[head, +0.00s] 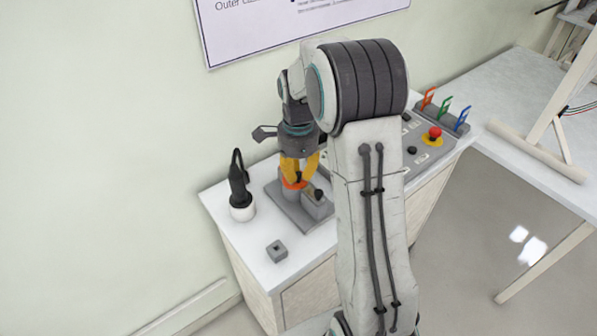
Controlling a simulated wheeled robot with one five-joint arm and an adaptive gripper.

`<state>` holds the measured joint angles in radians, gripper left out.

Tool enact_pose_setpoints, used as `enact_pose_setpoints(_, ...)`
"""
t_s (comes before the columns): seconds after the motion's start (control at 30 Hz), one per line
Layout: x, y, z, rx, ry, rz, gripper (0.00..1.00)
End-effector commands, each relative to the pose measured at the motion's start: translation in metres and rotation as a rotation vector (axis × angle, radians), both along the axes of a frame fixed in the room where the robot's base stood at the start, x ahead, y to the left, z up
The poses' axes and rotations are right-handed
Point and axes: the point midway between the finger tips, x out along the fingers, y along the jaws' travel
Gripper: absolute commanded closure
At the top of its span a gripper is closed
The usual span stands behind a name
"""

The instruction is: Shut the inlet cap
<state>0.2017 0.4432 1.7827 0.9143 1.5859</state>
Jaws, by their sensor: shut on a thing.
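My gripper (296,180) has yellow-orange fingers and points down over a grey fixture (288,208) on the white bench. Its fingers are closed around an orange-red piece (293,185), which looks like the inlet cap, at the top of the fixture's grey post. The fingers hide much of the cap, so I cannot tell how fully it is seated. A grey block with a black knob (319,194) stands right beside it on the same fixture.
A black-handled tool in a white holder (242,212) stands left of the fixture. A small grey square block (277,251) lies in front. A control panel with a red button (435,132) is behind my arm, with coloured hooks (445,107) beyond. The bench's front left is mostly clear.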

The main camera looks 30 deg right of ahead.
Motion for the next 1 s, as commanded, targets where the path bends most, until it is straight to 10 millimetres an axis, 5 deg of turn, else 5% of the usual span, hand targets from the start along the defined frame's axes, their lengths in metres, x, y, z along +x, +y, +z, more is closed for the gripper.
enact_pose_setpoints(0.03,-0.003,0.001,-0.003,0.002,0.011,0.001,1.0)
enact_pose_setpoints(0.07,-0.003,0.001,-0.003,0.002,0.011,0.001,0.82)
enact_pose_setpoints(0.37,-0.001,0.001,-0.001,0.001,0.005,0.002,0.55)
enact_pose_setpoints(0.73,0.0,0.0,0.006,0.0,0.0,0.002,0.55)
enact_pose_setpoints(1.0,0.001,0.0,0.045,-0.001,-0.004,0.002,0.55)
